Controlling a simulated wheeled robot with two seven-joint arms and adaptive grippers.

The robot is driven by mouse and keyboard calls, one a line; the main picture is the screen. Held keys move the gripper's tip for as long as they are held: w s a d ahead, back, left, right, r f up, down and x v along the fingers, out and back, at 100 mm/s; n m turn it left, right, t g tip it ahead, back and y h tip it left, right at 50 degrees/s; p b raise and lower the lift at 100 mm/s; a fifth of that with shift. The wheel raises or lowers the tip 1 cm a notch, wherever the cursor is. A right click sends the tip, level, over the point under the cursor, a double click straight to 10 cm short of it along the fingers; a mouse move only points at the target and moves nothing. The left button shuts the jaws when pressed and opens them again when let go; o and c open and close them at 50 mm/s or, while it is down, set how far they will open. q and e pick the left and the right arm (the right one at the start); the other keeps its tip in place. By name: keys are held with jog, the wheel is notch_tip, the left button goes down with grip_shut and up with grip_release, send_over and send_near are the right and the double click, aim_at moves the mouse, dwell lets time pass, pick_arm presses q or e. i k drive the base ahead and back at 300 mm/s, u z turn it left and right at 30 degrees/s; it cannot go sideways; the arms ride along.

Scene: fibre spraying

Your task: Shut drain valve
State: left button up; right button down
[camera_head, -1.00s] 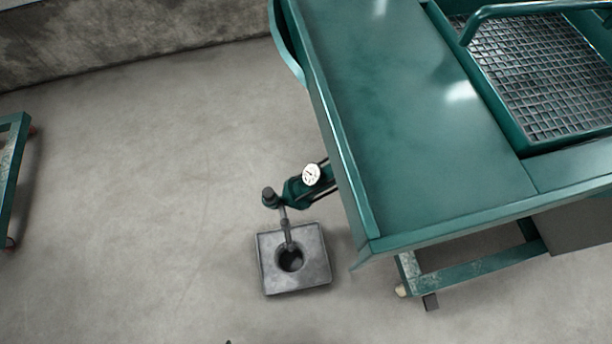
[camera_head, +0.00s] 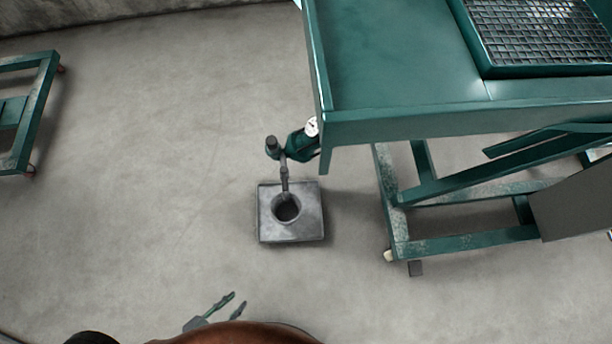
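The green drain valve (camera_head: 299,146) sticks out to the left from under the machine's near left corner. It has a round white gauge (camera_head: 312,127) and a dark knob (camera_head: 272,142) at its left end. A thin grey pipe (camera_head: 285,180) runs from it down to the hole of a square grey drain block (camera_head: 305,224) on the floor. Whether the valve is open or shut cannot be told. My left gripper (camera_head: 238,299) is at the bottom edge, below and left of the drain block, with its two fingers apart and nothing between them. My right gripper is out of view.
The green machine (camera_head: 400,50) with a wire mesh (camera_head: 535,30) fills the upper right. Its frame legs (camera_head: 470,242) stand right of the drain block. A green wheeled cart (camera_head: 40,115) is at the left. The concrete floor between is clear.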

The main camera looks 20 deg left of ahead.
aim_at(283, 170)
jog(key=k, duration=0.9)
jog(key=u, duration=0.9)
jog(key=k, duration=0.6)
jog(key=u, duration=1.3)
jog(key=i, duration=1.35)
jog(key=z, duration=0.95)
jog(key=i, duration=0.45)
jog(key=z, duration=0.5)
